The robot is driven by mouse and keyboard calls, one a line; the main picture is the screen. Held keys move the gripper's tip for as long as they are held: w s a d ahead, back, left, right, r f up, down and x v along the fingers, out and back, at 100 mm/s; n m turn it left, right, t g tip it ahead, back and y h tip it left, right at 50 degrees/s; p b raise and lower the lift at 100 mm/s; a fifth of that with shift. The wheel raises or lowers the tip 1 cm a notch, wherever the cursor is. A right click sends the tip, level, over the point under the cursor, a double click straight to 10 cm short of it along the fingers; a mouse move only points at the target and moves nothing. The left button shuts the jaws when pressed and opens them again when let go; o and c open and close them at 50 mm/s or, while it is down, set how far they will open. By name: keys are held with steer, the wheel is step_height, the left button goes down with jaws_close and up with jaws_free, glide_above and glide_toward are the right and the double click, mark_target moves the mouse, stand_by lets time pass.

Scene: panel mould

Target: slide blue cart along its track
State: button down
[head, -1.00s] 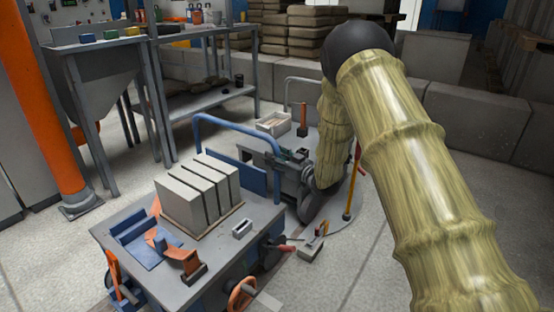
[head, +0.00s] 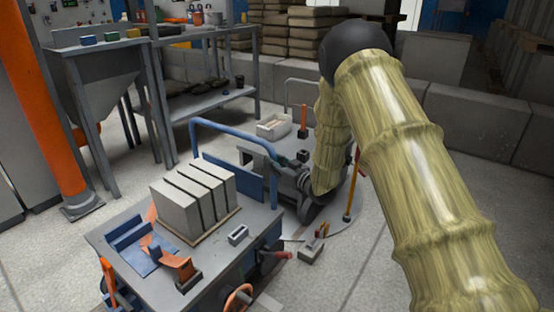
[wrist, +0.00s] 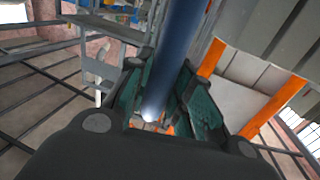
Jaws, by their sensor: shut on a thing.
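The blue cart (head: 215,262) has a grey top, a blue tubular handle (head: 235,132) along its far side and several grey blocks (head: 193,203) stacked on it. In the wrist view a blue bar (wrist: 178,55), which looks like the handle, runs between the green finger pads of my gripper (wrist: 165,100). My gripper is shut on this bar. In the head view my gripper (head: 284,161) is at the right end of the handle, partly hidden by my arm. The track under the cart is mostly hidden.
Behind the cart stand a grey hopper (head: 100,75), a shelf bench (head: 195,105) and an orange column (head: 35,110). A yellow pole (head: 352,190) and a small grey block (head: 310,250) are right of the cart.

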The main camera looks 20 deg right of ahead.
steer(key=s+a+p, duration=0.6)
steer(key=s+a, duration=0.8)
steer(key=a, duration=0.3)
steer(key=shift+a, duration=0.4)
steer(key=c, duration=1.3)
jaws_free()
steer(key=shift+o, duration=0.2)
steer(key=v, duration=1.2)
